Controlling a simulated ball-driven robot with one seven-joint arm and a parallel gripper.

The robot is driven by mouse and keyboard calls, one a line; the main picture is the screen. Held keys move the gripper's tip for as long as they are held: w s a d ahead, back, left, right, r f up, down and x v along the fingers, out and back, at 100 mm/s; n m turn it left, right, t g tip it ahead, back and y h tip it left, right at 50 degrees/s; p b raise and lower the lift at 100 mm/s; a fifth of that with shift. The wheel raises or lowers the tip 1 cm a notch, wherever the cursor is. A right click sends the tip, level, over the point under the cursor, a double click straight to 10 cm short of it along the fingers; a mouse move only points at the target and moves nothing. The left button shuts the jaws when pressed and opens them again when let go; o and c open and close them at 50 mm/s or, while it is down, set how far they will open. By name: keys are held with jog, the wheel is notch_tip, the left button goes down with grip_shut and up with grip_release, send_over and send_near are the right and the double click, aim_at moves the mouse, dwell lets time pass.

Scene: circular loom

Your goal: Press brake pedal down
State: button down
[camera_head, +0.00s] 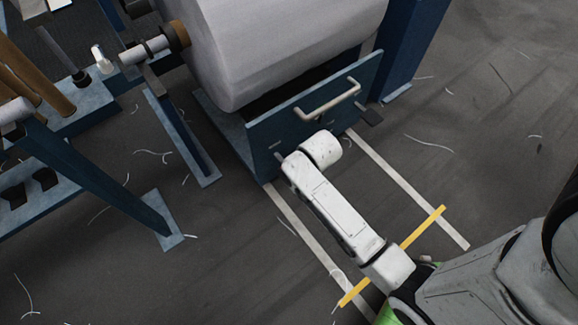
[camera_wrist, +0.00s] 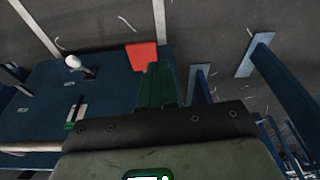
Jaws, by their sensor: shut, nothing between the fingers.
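A red pedal (camera_wrist: 142,57), which I take for the brake pedal, shows in the wrist view at the floor-side edge of a blue panel (camera_wrist: 105,70). My gripper (camera_wrist: 155,70) has its green fingers shut and empty. Their tips overlap the red pedal's lower edge in the picture; I cannot tell whether they touch it. In the head view my white arm reaches to the panel (camera_head: 280,138) of the blue cart under the large pale roll. My arm hides the fingers and the red pedal there.
A grey bar handle (camera_head: 328,100) and a dark pedal-like block (camera_head: 370,115) are on the cart's right side. A white knob (camera_wrist: 72,61) is left of the red pedal. Blue frame legs (camera_head: 165,222) stand at left. White floor strips (camera_head: 415,195) and a yellow strip (camera_head: 430,222) lie in front.

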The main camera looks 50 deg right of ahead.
jog(key=w+d+m+p, duration=0.1)
jog(key=w+d+p, duration=0.1)
jog(key=w+d, duration=0.2)
jog(key=shift+w+d+t+h, duration=0.3)
jog(key=shift+w+d, duration=0.1)
jog(key=shift+d, duration=0.25)
jog(key=shift+f, duration=0.1)
jog(key=b+x, duration=0.2)
jog(key=x, duration=0.2)
jog(key=b+x, duration=0.2)
jog(key=x, duration=0.3)
jog(key=s+b+x, duration=0.1)
jog(key=b+x, duration=0.1)
jog(key=x, duration=0.2)
jog(key=shift+w+a+f, duration=0.1)
jog(key=shift+f, duration=0.5)
